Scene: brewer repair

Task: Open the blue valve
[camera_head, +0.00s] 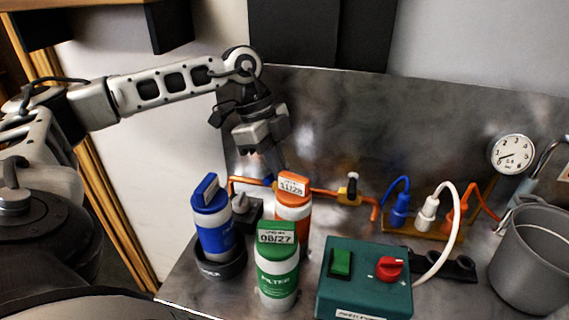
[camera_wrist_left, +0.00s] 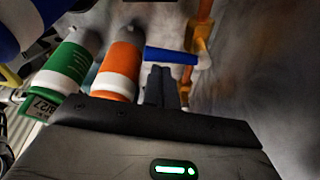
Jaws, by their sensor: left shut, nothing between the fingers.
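The blue valve shows in the left wrist view as a blue lever handle (camera_wrist_left: 172,56) joined to an orange pipe. In the head view only a small bit of blue (camera_head: 268,181) shows behind the orange bottle. My left gripper (camera_head: 274,162) points down just above that spot, close to the metal back panel. In the left wrist view its fingertips (camera_wrist_left: 161,80) are together and empty, close by the blue handle. I cannot tell whether they touch it. My right gripper is not in view.
Blue (camera_head: 212,220), orange (camera_head: 293,205) and green (camera_head: 277,265) bottles stand just below and in front of the gripper. An orange pipe (camera_head: 325,193) with a second valve (camera_head: 349,188) runs along the panel. A teal switch box (camera_head: 365,280), gauge (camera_head: 513,153) and pot (camera_head: 535,260) are to the right.

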